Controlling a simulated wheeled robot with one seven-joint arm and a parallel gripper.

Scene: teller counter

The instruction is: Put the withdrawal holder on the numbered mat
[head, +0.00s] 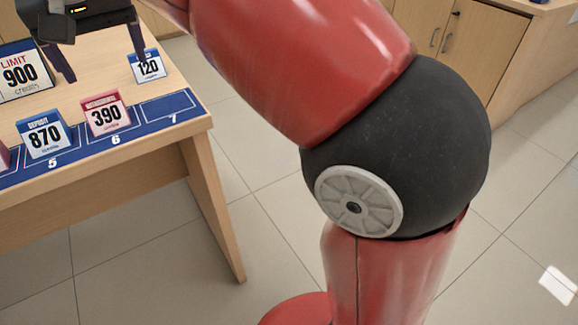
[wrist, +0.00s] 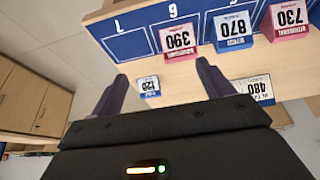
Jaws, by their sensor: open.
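The numbered mat (head: 170,104) is a blue strip along the table's front edge; slot 7 is bare. A red-labelled withdrawal holder reading 390 (head: 106,116) stands upright on slot 6. A blue deposit holder reading 870 (head: 44,135) stands on slot 5. In the wrist view, where the mat (wrist: 130,44) appears upside down, a second red withdrawal holder reading 730 (wrist: 288,20) stands on the mat beyond 870. My gripper (head: 106,68) is open and empty above the table, behind the mat; its spread fingers also show in the wrist view (wrist: 162,70).
A small blue-edged holder reading 120 (head: 149,67) stands behind slot 7, near my right finger in the head view. A LIMIT 900 holder (head: 22,72) stands at left.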

